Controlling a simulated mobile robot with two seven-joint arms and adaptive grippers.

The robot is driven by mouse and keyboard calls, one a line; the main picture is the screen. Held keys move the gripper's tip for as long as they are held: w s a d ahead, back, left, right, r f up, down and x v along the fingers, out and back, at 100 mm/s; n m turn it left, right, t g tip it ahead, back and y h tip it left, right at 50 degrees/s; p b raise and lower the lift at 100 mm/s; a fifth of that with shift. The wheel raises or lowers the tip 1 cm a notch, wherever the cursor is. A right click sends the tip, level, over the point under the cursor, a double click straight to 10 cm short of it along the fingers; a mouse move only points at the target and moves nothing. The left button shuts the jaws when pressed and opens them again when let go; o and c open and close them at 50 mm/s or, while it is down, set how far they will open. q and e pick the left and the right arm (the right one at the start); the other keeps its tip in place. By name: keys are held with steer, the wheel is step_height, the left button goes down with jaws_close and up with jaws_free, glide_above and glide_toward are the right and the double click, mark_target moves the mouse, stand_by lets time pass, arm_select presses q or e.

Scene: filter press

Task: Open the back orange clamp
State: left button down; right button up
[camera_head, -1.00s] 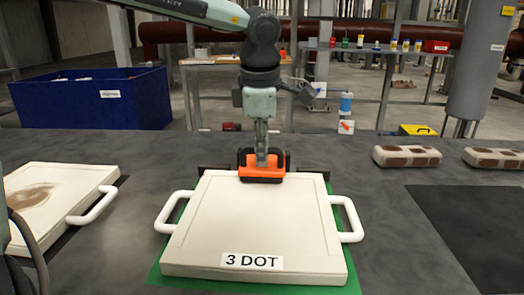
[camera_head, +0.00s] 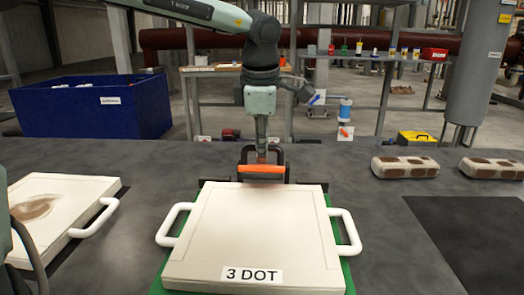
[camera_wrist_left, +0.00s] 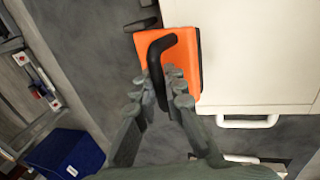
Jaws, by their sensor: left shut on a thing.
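The back orange clamp (camera_head: 262,170) sits at the far edge of the white plate marked "3 DOT" (camera_head: 260,225). Its black handle (camera_head: 243,154) stands up above the orange bar. My left gripper (camera_head: 262,152) reaches down from above and is shut on this handle. In the left wrist view the gripper fingers (camera_wrist_left: 163,84) close around the black handle (camera_wrist_left: 160,45), with the orange clamp body (camera_wrist_left: 181,75) behind them. The fingers and arm hide part of the clamp. My right gripper is not in view.
The plate has white side handles (camera_head: 345,232) and lies over a green sheet (camera_head: 155,290). Another stained plate (camera_head: 70,205) lies at left. Two brown-white blocks (camera_head: 405,167) lie at right. A blue bin (camera_head: 90,105) stands behind the table.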

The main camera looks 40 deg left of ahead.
arm_select(q)
steer(key=shift+w+a, duration=0.1)
steer(key=shift+w+a+r+p, duration=0.2)
steer(key=shift+w+a+p, duration=0.15)
steer(key=shift+w, duration=0.25)
steer(key=shift+a, duration=0.1)
steer(key=shift+w+a+r, duration=0.1)
steer(key=shift+w+a, duration=0.1)
steer(key=shift+w, duration=0.15)
steer(key=c, duration=2.3)
jaws_free()
steer(key=shift+w+a, duration=0.25)
steer(key=shift+w, duration=0.15)
steer(key=shift+w+a+p, duration=0.35)
steer(key=shift+w+a, duration=0.1)
steer(key=shift+w, duration=0.3)
